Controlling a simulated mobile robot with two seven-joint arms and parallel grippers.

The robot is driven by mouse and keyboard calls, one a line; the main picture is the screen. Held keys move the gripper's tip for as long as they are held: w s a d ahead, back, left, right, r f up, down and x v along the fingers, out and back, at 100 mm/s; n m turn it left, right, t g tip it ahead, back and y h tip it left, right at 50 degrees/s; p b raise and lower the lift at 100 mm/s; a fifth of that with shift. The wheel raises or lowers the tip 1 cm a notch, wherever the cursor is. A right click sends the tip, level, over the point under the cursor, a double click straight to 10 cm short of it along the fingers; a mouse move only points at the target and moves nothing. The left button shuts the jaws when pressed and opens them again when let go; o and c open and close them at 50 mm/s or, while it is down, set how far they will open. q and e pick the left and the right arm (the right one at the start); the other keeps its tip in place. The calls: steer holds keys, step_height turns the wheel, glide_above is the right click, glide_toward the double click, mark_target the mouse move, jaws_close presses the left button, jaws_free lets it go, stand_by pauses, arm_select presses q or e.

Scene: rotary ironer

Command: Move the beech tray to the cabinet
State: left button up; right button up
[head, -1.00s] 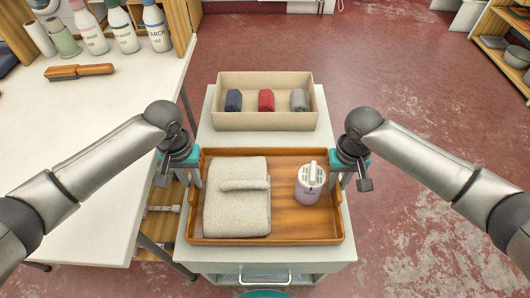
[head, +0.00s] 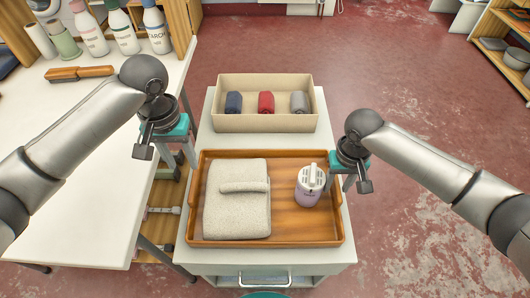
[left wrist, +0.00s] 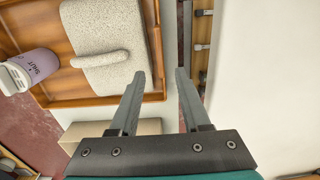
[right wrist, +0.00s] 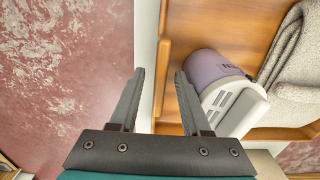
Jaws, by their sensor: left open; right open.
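The beech tray (head: 290,239) rests on top of the small white cabinet (head: 212,256), with a folded beige towel (head: 236,208) and a lilac-and-white canister (head: 309,187) in it. My left gripper (head: 186,165) is open and empty, above and just off the tray's left side. In the left wrist view its fingers (left wrist: 160,75) are over the tray's edge (left wrist: 172,62). My right gripper (head: 350,183) is open and empty by the tray's right rim. In the right wrist view its fingers (right wrist: 157,75) point at the rim (right wrist: 162,70) without visibly gripping it.
A beige box (head: 265,122) with three rolled cloths stands behind the tray. A white table (head: 90,150) with a brush (head: 80,73) and several bottles is at the left. A shelf (head: 505,45) stands at the far right. The red floor to the right is clear.

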steer(key=shift+r, duration=0.45)
arm_select(q)
step_height(320, 180, up, 3)
steer(key=shift+f, duration=0.15)
arm_select(e)
step_height(320, 180, up, 11)
arm_select(q)
steer(key=shift+s, duration=0.1)
arm_select(e)
steer(key=shift+s, duration=0.1)
